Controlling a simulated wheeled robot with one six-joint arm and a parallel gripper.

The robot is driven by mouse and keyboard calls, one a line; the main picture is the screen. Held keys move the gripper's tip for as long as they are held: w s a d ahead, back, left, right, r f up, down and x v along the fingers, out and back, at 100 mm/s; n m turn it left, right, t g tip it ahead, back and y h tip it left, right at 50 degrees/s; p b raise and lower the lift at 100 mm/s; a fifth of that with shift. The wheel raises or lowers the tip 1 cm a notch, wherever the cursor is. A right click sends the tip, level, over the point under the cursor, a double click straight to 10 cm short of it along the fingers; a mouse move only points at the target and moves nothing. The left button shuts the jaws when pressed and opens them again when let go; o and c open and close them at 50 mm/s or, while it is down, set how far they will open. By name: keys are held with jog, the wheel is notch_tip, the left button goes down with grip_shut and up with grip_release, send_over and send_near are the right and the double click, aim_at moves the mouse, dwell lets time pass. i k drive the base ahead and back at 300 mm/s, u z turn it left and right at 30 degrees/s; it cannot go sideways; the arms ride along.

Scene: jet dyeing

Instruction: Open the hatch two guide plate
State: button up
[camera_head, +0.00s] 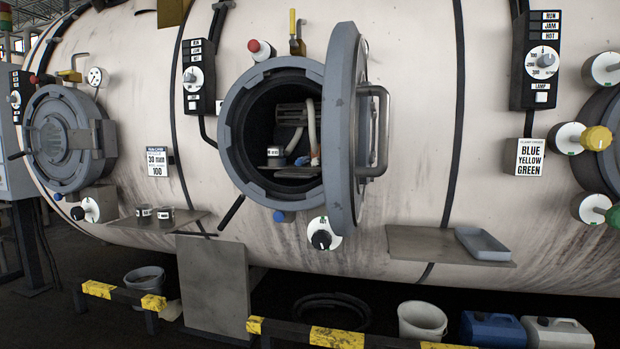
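The middle round hatch (228,130) in the pale vessel wall is open. Its thick grey door (343,130) is swung out to the right, with a bar handle (381,130) on its outer face. Inside the dark opening, a grey metal plate-like part (291,113) sits in the upper part. I cannot tell for sure whether it is the guide plate or how it is set. Pale hoses (312,130) and a small labelled cylinder (276,156) are below and beside it. My gripper is not in view.
A closed hatch (62,140) is at left, and another is cut off at the right edge. Shelves (437,243) stick out below the middle hatch on both sides. A yellow-black barrier (335,338), a grey panel (213,285), buckets (422,320) and canisters (492,329) stand low in front.

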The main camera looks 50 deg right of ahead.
aim_at(289, 172)
jog(key=z, duration=0.8)
jog(key=i, duration=0.65)
jog(key=u, duration=1.15)
